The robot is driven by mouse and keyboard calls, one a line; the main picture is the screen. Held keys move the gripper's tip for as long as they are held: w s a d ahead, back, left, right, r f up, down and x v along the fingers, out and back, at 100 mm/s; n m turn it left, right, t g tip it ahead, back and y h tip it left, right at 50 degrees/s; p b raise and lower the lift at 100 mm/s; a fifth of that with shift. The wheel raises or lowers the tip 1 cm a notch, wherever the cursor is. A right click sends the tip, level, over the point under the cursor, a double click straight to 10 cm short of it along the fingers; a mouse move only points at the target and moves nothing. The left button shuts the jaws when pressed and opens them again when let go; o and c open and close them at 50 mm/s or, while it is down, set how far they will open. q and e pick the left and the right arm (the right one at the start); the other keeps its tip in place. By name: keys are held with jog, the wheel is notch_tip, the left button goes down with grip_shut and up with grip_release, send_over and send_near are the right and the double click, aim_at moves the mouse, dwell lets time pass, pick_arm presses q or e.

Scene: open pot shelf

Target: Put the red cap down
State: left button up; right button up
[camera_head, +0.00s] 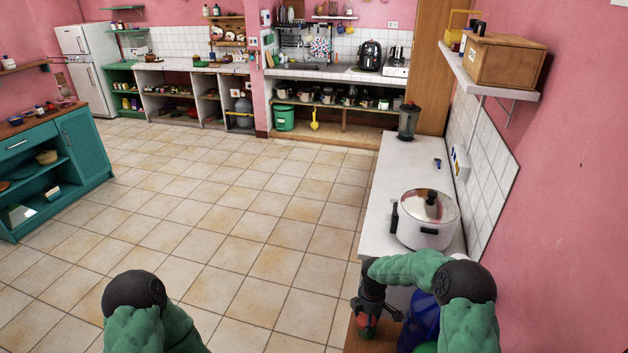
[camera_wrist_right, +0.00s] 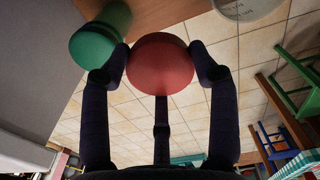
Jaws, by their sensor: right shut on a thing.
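Whether the cap touches that surface cannot be told. My left gripper is outside the head view; only part of its arm shows at the bottom left.
A green cylindrical thing (camera_wrist_right: 92,46) is close to the left finger in the wrist view. A blue container (camera_head: 418,322) is right of my right gripper, partly hidden by my arm. The white counter (camera_head: 385,190) carries a lidded pot (camera_head: 424,232) and a blender (camera_head: 408,122).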

jog(key=shift+s+r+m+b, duration=0.55)
jog(key=shift+s+r+m, duration=0.05)
jog(key=shift+r+m, duration=0.1)
jog(key=shift+s+d+r+m+b, duration=0.1)
jog(key=shift+s+r+m+b, duration=0.1)
jog(key=shift+s+m, duration=0.25)
jog(key=shift+s+d+r+m+b, duration=0.1)
jog(key=shift+s+m+b, duration=0.1)
jog(key=shift+m, duration=0.35)
jog(key=s+r+m+b, duration=0.3)
jog(key=s+m+b, duration=0.1)
jog(key=s+m, duration=0.8)
jog(key=shift+d+m+b, duration=0.25)
jog(key=shift+m+b, duration=0.05)
jog(key=shift+m, duration=0.3)
